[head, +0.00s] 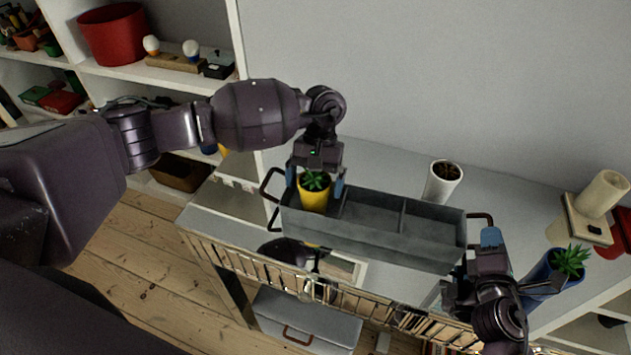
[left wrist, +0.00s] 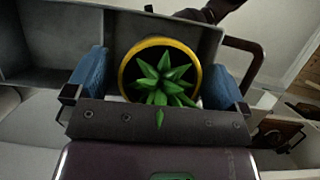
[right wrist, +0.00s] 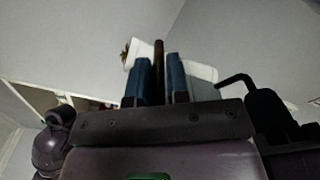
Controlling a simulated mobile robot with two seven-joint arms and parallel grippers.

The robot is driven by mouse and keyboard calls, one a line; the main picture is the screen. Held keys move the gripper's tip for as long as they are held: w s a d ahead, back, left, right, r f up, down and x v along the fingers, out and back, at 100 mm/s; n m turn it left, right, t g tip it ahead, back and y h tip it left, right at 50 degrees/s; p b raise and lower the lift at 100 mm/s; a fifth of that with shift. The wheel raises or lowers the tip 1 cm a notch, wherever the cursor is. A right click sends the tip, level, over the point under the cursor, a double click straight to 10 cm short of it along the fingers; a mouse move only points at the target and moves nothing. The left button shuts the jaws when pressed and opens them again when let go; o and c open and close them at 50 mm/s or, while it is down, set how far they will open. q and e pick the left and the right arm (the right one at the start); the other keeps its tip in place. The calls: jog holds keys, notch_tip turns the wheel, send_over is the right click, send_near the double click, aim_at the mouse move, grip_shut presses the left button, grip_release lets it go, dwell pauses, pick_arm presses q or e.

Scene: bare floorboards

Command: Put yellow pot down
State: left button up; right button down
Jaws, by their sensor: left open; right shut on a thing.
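The yellow pot (head: 313,200) with a green succulent sits upright in the left compartment of the grey tray (head: 375,243). My left gripper (head: 316,182) is above it, with its blue fingers open on either side of the pot. In the left wrist view the pot's yellow rim (left wrist: 126,68) lies between the two spread fingers, with small gaps visible. My right gripper (head: 488,240) is shut on the tray's right handle (head: 482,216). In the right wrist view the brown handle bar (right wrist: 158,65) is pinched between the blue fingers. The pot's underside is hidden.
A white pot (head: 441,182) stands behind the tray. A blue pot (head: 545,276) with a succulent stands right of my right gripper. A beige lamp-like object (head: 585,212) is at the far right. The tray's middle and right compartments look empty.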

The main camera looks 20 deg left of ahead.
pick_arm(q)
jog(key=v, duration=1.2)
pick_arm(e)
jog(key=c, duration=1)
grip_release()
jog(key=shift+s, duration=0.1)
